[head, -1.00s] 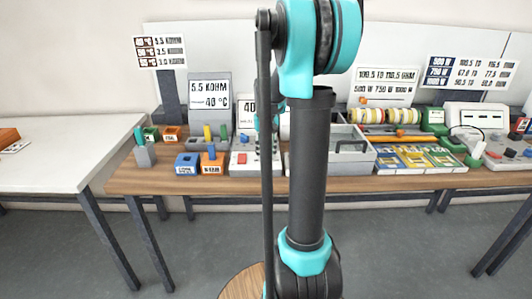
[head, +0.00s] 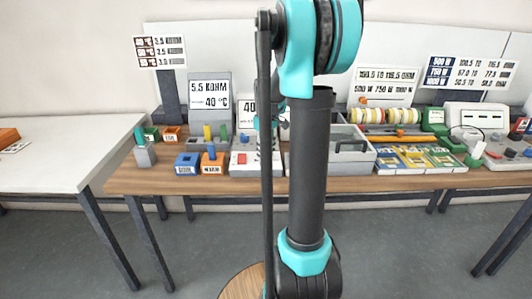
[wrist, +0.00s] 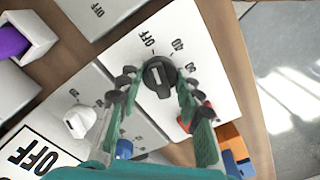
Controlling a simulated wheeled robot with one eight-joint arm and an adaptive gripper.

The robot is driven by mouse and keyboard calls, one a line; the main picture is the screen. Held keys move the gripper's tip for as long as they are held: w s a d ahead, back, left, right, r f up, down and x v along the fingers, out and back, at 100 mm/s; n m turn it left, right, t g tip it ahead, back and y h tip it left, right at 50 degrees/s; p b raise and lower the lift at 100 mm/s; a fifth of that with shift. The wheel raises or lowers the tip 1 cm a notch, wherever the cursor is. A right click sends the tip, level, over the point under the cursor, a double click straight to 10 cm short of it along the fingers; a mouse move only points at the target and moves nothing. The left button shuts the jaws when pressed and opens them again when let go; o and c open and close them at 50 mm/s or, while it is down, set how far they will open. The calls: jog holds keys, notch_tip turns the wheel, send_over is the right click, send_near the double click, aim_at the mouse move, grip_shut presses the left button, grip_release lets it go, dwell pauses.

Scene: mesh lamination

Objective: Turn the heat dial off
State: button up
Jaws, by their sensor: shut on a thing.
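The heat dial (wrist: 157,73) is a round black knob with a white line, on a white panel (wrist: 205,55) in the wrist view. OFF and 40 are printed beyond it, with more numbers to its right. The white line lies roughly along the direction of OFF; I cannot tell its exact setting. My gripper (wrist: 157,86) has its green fingers on both sides of the dial and is shut on it. In the head view my arm hides the dial; part of the white control box (head: 238,170) shows beside the arm.
A white knob (wrist: 80,121) and a blue part (wrist: 124,149) sit on the neighbouring panel. A red part (wrist: 198,119) is close to the right finger. Blue (head: 187,164) and orange (head: 212,163) blocks stand left of the box. A grey tray (head: 350,145) stands right of the arm.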

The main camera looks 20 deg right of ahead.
aim_at(266, 152)
dwell(0.4)
jog(key=o, duration=1.2)
jog(key=shift+c, duration=0.2)
jog(key=shift+r, duration=0.1)
notch_tip(266, 152, up, 12)
jog(key=s+a+f, duration=0.1)
jog(key=s+f, duration=0.1)
jog(key=f, duration=0.1)
jog(key=s+a+f+m+t, duration=0.1)
jog(key=s+a+f, duration=0.1)
jog(key=s+f, duration=0.1)
jog(key=s+a+f+m, duration=0.1)
jog(key=s+f, duration=0.2)
jog(key=shift+s+a+f+t, duration=0.15)
jog(key=shift+s+a+t, duration=0.1)
jog(key=shift+a+t, duration=0.15)
jog(key=s+a+f+m+t, duration=0.2)
jog(key=s+a+f+m, duration=0.1)
jog(key=s+f, duration=0.9)
jog(key=shift+s+a+m, duration=0.3)
jog(key=shift+s+a, duration=0.2)
jog(key=shift+s, duration=0.5)
